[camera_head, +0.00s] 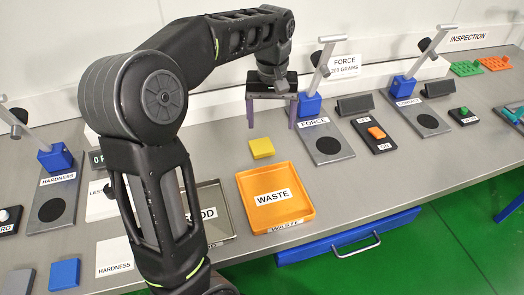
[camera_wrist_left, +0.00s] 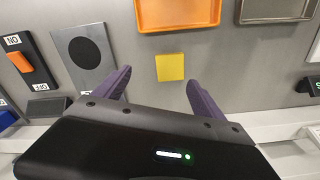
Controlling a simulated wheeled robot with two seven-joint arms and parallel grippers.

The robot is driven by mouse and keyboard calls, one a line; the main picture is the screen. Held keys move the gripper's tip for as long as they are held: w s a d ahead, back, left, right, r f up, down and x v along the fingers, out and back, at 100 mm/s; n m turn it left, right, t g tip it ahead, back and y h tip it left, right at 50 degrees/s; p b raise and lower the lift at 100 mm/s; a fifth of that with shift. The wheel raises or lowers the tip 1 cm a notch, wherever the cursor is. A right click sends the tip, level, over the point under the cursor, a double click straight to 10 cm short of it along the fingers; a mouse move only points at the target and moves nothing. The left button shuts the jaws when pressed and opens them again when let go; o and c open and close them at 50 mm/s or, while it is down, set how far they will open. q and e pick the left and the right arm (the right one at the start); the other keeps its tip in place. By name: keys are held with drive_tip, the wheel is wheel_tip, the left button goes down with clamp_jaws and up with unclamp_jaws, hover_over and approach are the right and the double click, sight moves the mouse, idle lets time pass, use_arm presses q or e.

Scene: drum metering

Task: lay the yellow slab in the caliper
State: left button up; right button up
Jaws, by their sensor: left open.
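The yellow slab (camera_head: 262,148) lies flat on the grey bench, just behind the orange waste tray. My left gripper (camera_head: 271,122) is open and empty above and behind the slab, with its two purple fingers pointing down. In the left wrist view the slab (camera_wrist_left: 170,67) shows ahead of the gap between the spread fingertips (camera_wrist_left: 158,80), apart from both. No caliper is clearly recognisable; a teal device (camera_head: 513,114) is cut off at the right edge, and I cannot tell whether it is the caliper. My right gripper is not in view.
The orange waste tray (camera_head: 275,222) is empty. A grey tray (camera_head: 217,202), partly hidden by my left arm, stands left of it. The force stand (camera_head: 328,144) with its tilted post is right of the slab. A blue slab (camera_head: 65,274) lies front left. Bench around the yellow slab is clear.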

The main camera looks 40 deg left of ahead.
sight(262, 146)
use_arm(q)
drive_tip(key=m, duration=0.2)
drive_tip(key=a+f+m+b, duration=0.1)
drive_tip(key=m, duration=0.2)
drive_tip(key=shift+s+f, duration=0.1)
drive_tip(key=shift+f, duration=0.05)
drive_tip(key=m, duration=0.1)
drive_tip(key=a+m, duration=0.1)
drive_tip(key=m, duration=0.3)
drive_tip(key=shift+s+a, duration=0.3)
drive_tip(key=m, duration=0.4)
drive_tip(key=shift+s, duration=0.1)
drive_tip(key=shift+f, duration=1.2)
drive_tip(key=shift+d+f, duration=0.1)
drive_tip(key=shift+f, duration=2.55)
